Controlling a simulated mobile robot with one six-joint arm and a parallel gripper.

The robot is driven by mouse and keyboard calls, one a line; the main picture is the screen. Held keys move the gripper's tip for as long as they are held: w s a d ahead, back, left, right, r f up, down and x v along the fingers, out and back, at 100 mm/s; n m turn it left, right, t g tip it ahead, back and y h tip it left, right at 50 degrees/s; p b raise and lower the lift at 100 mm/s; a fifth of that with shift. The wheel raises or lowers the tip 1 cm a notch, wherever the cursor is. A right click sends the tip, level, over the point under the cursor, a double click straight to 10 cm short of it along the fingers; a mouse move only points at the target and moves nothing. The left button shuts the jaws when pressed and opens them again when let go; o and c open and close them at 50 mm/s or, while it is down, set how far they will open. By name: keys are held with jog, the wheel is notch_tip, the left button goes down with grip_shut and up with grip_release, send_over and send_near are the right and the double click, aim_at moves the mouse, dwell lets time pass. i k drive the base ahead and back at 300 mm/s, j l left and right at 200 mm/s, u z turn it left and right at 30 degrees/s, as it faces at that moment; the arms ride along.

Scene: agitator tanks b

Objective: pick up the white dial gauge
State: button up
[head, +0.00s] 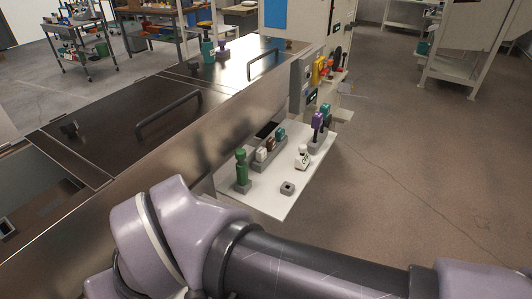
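A small white object with a dark round face, which looks like the white dial gauge (302,157), stands on a white shelf (257,198) fixed to the side of the metal tank. It is upright, near the middle right of the shelf. Details of its face are too small to read. My gripper is outside the view; only links of my arm cross the bottom of the picture, in front of the shelf.
On the shelf are a green bottle-like item (241,167), a small grey socket block (287,187), a grey holder with several small items, and a purple-topped item (318,121). The steel tank (160,155) walls the left side. Open floor (420,170) lies right.

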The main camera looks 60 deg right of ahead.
aim_at(301, 161)
jog(key=z, duration=2.35)
jog(key=i+l+u, duration=0.1)
jog(key=i+l, duration=0.2)
jog(key=i+l+u, duration=0.15)
jog(key=i+l, duration=0.15)
jog(key=i+l+u, duration=0.1)
jog(key=i+l, duration=0.2)
jog(key=l, duration=0.15)
jog(key=i+l+u, duration=0.15)
jog(key=l, duration=0.25)
jog(key=i+l+u, duration=0.1)
jog(key=i+l, duration=0.25)
jog(key=l, duration=0.1)
